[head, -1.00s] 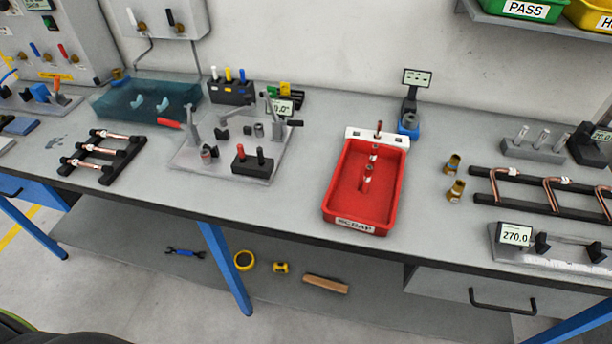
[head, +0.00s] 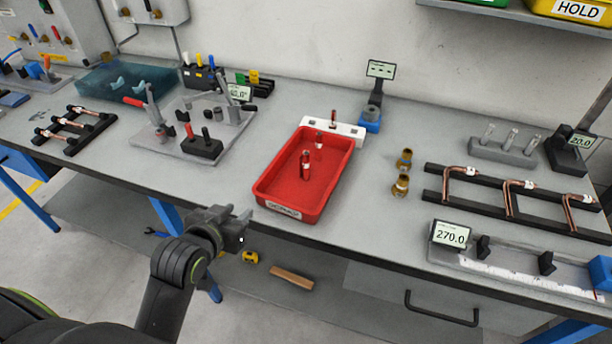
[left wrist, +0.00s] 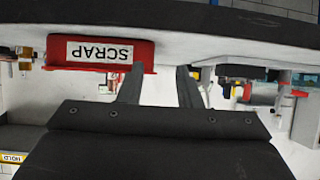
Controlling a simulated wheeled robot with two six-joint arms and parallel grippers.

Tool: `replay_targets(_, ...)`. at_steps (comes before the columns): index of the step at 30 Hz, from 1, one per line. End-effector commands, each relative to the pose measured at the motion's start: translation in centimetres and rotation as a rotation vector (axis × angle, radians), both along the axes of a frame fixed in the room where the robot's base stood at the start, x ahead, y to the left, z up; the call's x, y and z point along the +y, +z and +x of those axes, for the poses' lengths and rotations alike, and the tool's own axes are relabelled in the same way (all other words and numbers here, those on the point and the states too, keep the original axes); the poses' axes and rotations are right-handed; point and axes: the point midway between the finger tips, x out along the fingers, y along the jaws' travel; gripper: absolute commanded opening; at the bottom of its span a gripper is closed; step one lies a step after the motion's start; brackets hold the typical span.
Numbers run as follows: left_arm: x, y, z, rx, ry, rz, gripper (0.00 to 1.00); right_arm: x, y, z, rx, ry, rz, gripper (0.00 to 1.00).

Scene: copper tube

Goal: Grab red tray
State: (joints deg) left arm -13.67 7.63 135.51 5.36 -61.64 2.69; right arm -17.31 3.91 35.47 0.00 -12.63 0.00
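The red tray (head: 283,190) sits on the grey workbench, its SCRAP label facing the bench's front edge. A few short copper-coloured pieces (head: 306,165) stand or lie in it. In the left wrist view the picture is upside down and the red tray (left wrist: 150,52) shows beyond the fingers, its label inverted. My left gripper (head: 240,230) is just in front of the bench edge, to the lower left of the tray and apart from it. Its two fingers (left wrist: 158,86) are spread with nothing between them. My right gripper is not in view.
A white holder (head: 345,130) stands behind the tray. Two brass fittings (head: 400,184) stand to its right, beside a black rack of bent copper tubes (head: 480,185). A clamp fixture (head: 190,135) is to the left. Bare bench lies on both sides of the tray.

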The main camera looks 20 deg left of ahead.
Motion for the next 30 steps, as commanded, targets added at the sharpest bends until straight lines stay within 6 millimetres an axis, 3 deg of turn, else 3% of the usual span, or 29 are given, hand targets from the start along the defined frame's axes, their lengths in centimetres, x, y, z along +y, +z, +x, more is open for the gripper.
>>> replay_targets(1,-0.5,2.1,0.5,-0.059,-0.012,-0.005,0.31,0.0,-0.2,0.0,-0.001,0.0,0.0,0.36)
replay_targets(3,-0.9,4.2,0.8,-0.117,-0.026,-0.012,0.31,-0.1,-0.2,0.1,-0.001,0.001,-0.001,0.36)
replay_targets(7,-1.3,5.8,1.5,-0.167,-0.037,-0.02,0.31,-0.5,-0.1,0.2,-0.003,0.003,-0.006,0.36)
replay_targets(24,-1.7,2.7,10.4,-0.168,-0.037,-0.02,0.31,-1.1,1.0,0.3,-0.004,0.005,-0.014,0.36)
replay_targets(30,-1.7,2.0,12.2,-0.168,-0.037,-0.02,0.31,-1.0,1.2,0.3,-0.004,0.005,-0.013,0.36)
